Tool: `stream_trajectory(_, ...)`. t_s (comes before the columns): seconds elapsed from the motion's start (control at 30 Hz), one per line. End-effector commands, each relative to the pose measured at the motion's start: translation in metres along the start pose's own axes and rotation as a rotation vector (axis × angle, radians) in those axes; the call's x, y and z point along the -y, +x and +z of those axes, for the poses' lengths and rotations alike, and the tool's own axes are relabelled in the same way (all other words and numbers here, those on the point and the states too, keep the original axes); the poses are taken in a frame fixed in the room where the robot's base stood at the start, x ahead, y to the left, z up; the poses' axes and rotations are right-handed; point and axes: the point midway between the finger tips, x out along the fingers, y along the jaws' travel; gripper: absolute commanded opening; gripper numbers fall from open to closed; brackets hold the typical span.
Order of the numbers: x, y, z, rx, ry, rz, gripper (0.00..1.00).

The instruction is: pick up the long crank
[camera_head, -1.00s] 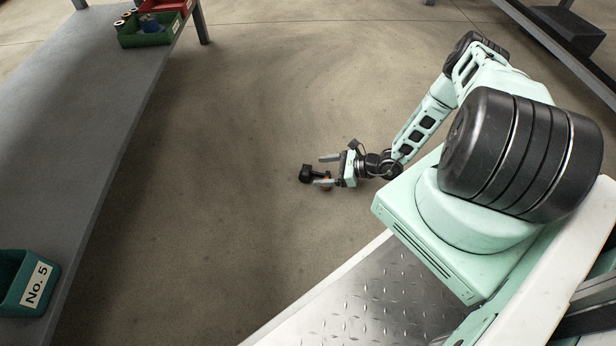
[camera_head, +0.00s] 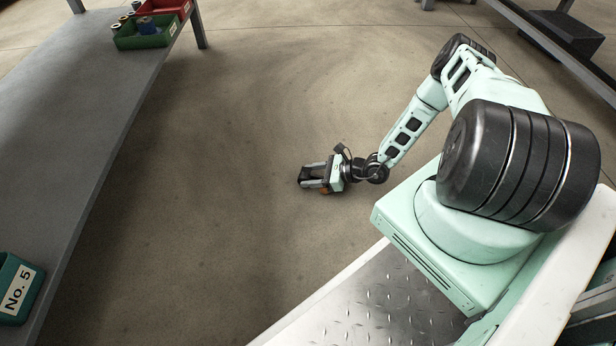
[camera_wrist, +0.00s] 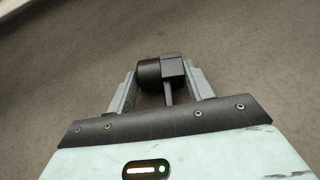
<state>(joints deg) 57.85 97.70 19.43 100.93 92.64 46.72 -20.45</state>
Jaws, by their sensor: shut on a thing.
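The long crank (camera_head: 304,178) is a dark piece with a small orange-brown part low beside my gripper, seen over the open floor in the head view. My gripper (camera_head: 312,177) is shut on it. In the wrist view, the crank's black round end and square block (camera_wrist: 171,68) sit between the two grey fingers, with a thin shaft running back towards the palm. The palm hides the rest of the crank. I cannot tell whether it touches the floor.
A long grey table (camera_head: 75,130) runs along the left. It bears a teal bin marked No. 5 (camera_head: 17,290), a green bin (camera_head: 147,41) with spools and a red bin (camera_head: 170,8). The floor (camera_head: 220,200) around my gripper is clear.

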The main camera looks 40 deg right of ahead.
Motion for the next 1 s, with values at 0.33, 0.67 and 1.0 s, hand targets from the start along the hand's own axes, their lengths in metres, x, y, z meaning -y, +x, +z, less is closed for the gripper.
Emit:
stream_trajectory(0.33,0.000,-0.008,0.019,0.001,0.000,-0.001,0.12)
stream_trajectory(0.67,0.000,-0.030,0.073,0.001,0.000,-0.001,0.12)
stream_trajectory(1.0,0.000,-0.039,0.094,0.001,-0.001,0.000,0.12)
